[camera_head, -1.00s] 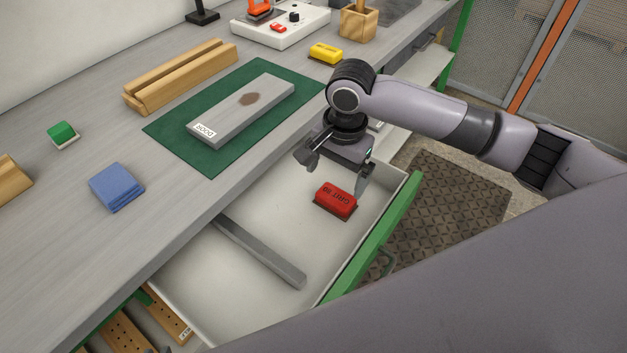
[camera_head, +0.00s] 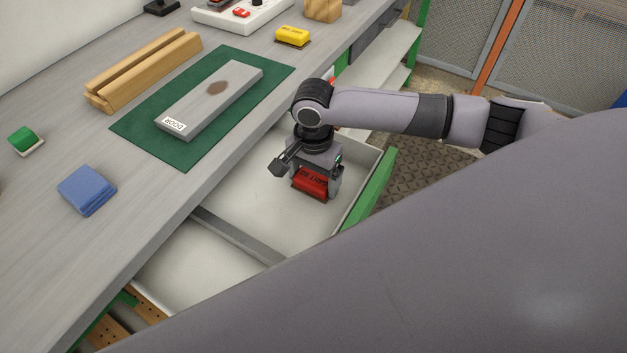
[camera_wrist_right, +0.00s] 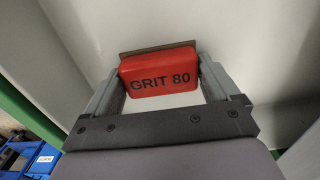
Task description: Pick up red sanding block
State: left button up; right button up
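The red sanding block (camera_head: 311,184) is in the open drawer, partly covered by my right gripper (camera_head: 315,187). In the right wrist view the block (camera_wrist_right: 160,74) shows "GRIT 80", with a brown edge behind it. The fingers of my right gripper (camera_wrist_right: 163,82) stand on either side of the block, very close to its ends. I cannot tell whether they press on it. The block appears at or near the drawer floor. My left gripper is not in view.
The white drawer (camera_head: 245,180) has a grey divider (camera_head: 235,236) and a green front (camera_head: 370,190). On the bench lie a green mat (camera_head: 205,125) with a grey board (camera_head: 212,98), a blue block (camera_head: 87,190) and a yellow block (camera_head: 292,36).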

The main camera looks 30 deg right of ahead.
aim_at(314, 178)
jog(key=c, duration=0.4)
jog(key=shift+o, duration=0.2)
jog(key=shift+r, duration=0.1)
notch_tip(314, 178, up, 20)
jog(key=p, duration=0.1)
jog(key=o, duration=0.3)
jog(key=shift+c, duration=0.9)
